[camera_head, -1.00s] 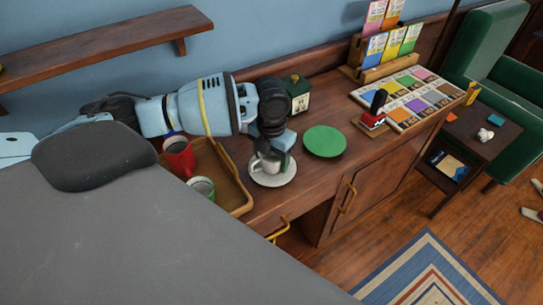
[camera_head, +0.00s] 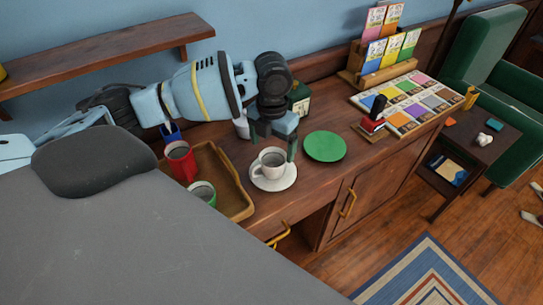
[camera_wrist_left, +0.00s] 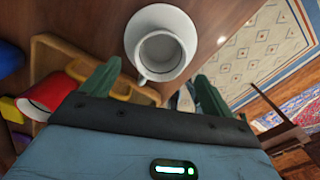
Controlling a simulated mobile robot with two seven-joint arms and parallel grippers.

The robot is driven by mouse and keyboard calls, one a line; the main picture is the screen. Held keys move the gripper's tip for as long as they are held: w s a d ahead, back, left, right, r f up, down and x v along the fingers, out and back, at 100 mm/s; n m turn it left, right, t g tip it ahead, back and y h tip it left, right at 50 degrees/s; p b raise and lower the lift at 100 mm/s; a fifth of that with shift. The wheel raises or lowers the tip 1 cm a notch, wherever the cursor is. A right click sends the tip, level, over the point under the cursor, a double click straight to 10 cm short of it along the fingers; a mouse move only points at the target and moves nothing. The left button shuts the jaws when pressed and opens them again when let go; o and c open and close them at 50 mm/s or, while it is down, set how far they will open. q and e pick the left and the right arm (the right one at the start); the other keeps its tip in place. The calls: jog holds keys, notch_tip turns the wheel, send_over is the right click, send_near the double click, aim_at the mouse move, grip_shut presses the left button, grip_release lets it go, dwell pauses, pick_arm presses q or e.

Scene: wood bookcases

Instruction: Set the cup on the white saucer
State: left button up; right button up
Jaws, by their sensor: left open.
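The white cup (camera_head: 270,163) stands upright on the white saucer (camera_head: 286,182) on the wooden desk. In the left wrist view the cup (camera_wrist_left: 162,52) sits within the rim of the saucer (camera_wrist_left: 133,33), its handle toward my gripper. My left gripper (camera_head: 272,148) is open and raised just behind and above the cup, apart from it. Its two green fingers (camera_wrist_left: 152,82) are spread wide with nothing between them in the left wrist view. My right gripper is not in view.
A wooden tray (camera_head: 234,190) with a red cup (camera_head: 180,160) and a green cup (camera_head: 202,192) lies to the left. A green plate (camera_head: 324,144) lies to the right. A stamp (camera_head: 373,120) and card racks (camera_head: 385,65) stand farther right.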

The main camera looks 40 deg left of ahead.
pick_arm(q)
notch_tip(320, 180, up, 5)
jog(key=shift+r, duration=0.1)
